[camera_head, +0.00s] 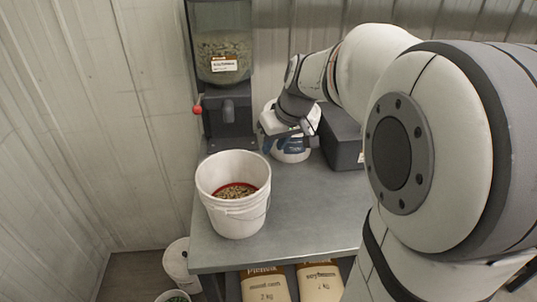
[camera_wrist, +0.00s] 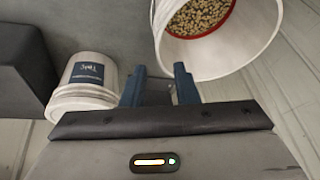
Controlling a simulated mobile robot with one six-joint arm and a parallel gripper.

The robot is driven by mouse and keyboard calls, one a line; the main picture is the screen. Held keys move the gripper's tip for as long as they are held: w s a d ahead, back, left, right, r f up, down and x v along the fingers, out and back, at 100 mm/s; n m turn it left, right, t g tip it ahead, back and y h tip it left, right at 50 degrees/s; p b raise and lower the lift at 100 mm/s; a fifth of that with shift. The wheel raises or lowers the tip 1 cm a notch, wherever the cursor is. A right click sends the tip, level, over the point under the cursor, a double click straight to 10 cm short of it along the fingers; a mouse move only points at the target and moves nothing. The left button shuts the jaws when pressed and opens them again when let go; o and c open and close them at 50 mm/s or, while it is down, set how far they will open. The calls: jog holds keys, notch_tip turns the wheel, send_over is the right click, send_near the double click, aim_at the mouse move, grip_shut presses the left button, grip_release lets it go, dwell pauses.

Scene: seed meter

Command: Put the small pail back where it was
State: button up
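A white pail (camera_head: 238,217) with a wire handle stands upright on the grey table. Seeds and a red ring show inside it. In the wrist view its white wall (camera_wrist: 222,60) is at the top right, just beyond my fingertips. My gripper (camera_head: 277,143) is above the table, behind and to the right of the pail.
A white lidded tub (camera_head: 291,153) with a blue label stands behind my gripper; it also shows in the wrist view (camera_wrist: 85,82). A dark box (camera_head: 342,140) is right of it. A seed dispenser (camera_head: 222,60) with a red-knobbed lever stands at the back. Bags (camera_head: 266,286) and buckets (camera_head: 180,262) are below.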

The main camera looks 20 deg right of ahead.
jog(key=s+a+f+m+h, duration=0.1)
jog(key=s+f, duration=0.1)
jog(key=s, duration=0.7)
jog(key=s+a+f+m+g+h, duration=0.1)
jog(key=s+a+f, duration=0.1)
jog(key=s, duration=0.8)
jog(key=shift+a+f, duration=0.2)
jog(key=shift+f, duration=0.5)
